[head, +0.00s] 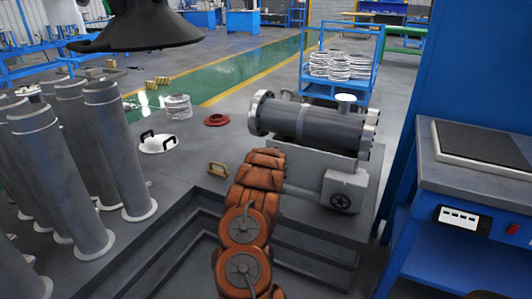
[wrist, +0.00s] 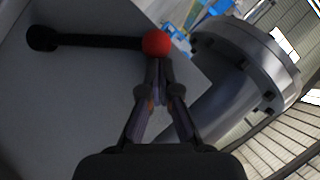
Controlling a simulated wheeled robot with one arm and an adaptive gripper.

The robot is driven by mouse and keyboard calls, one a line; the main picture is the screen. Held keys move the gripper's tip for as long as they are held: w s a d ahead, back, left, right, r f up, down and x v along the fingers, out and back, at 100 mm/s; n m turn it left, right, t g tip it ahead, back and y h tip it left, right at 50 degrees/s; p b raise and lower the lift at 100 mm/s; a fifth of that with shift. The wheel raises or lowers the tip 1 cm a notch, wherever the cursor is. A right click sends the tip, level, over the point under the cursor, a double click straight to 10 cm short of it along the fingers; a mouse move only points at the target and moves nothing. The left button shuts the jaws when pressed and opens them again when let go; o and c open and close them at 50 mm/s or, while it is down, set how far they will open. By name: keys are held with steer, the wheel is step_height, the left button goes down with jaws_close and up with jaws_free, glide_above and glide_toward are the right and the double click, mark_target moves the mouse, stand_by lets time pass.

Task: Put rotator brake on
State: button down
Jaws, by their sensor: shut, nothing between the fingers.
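In the wrist view a black lever (wrist: 95,42) with a red ball knob (wrist: 156,42) lies across a plain grey face. Its dark round pivot (wrist: 42,38) is at the left. I take it for the rotator brake. My gripper (wrist: 158,72) is shut and empty, its fingertips just below the red knob in the picture; I cannot tell whether they touch it. In the head view the flanged grey shell (head: 318,122) lies on the rotator, with a grey box (head: 345,190) and a dark handwheel in front. My orange arm hides the gripper and lever there.
Tall grey pipes (head: 60,170) stand at the left. A white lid with black handles (head: 159,143), a red flange (head: 215,120) and a brass-coloured bracket (head: 217,169) lie on the grey table. A blue workbench (head: 440,250) is at the right. The shell's bolted flange (wrist: 270,75) is close right of my gripper.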

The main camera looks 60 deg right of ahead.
steer(key=shift+w+a+f, duration=0.1)
steer(key=shift+w+a, duration=0.1)
steer(key=shift+w, duration=0.25)
steer(key=shift+a, duration=0.1)
